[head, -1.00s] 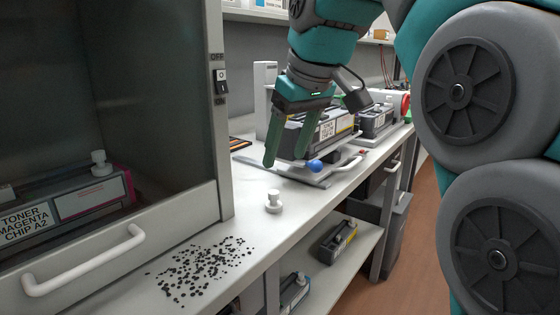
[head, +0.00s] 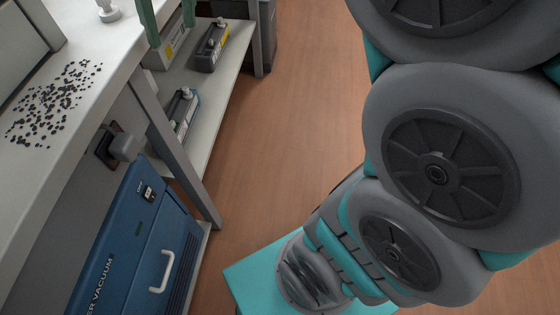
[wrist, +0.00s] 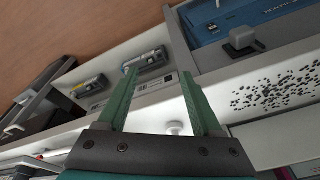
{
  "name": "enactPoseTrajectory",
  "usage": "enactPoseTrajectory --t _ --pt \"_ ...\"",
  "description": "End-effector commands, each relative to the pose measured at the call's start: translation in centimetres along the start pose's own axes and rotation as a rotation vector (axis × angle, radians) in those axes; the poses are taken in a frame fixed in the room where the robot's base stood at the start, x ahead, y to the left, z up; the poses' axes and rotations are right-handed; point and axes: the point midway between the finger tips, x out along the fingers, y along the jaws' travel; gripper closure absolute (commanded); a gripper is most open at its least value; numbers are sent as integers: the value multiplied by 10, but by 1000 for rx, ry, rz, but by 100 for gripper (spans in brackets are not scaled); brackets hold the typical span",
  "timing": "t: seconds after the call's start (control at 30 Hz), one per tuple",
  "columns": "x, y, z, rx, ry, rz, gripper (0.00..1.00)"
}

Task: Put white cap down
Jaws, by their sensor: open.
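The white cap (head: 108,12) stands on the white bench top (head: 105,45) near the top left of the head view, partly cut off by the frame. It also shows in the wrist view (wrist: 175,128), low between the bases of my fingers. My gripper (head: 171,34) is open, with its two green fingers to the right of the cap in the head view and only partly in frame. In the wrist view my gripper (wrist: 157,71) has nothing between its fingertips, which point across the bench edge towards the lower shelf.
Black toner specks (head: 58,100) are scattered on the bench. A lower shelf (head: 215,95) holds a yellow-labelled cartridge (head: 212,47) and a blue-marked one (head: 183,112). A blue vacuum unit (head: 140,240) stands under the bench. The brown floor (head: 290,150) is clear beside it.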

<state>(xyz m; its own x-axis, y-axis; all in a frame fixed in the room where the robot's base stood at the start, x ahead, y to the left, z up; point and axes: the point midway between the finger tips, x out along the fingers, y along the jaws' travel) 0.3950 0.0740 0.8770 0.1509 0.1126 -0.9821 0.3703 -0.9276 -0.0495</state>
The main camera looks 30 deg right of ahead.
Motion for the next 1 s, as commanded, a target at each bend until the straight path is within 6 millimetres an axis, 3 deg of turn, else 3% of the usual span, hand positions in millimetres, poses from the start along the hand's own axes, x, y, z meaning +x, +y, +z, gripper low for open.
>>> enactPoseTrajectory --t 0.4,0.6,0.8,1.0 --pt "123 14 152 251 -213 32 33" --pt "167 9 221 342 -296 46 33" --pt "184 6 250 379 -326 54 33" --pt "185 6 252 382 -327 54 33"
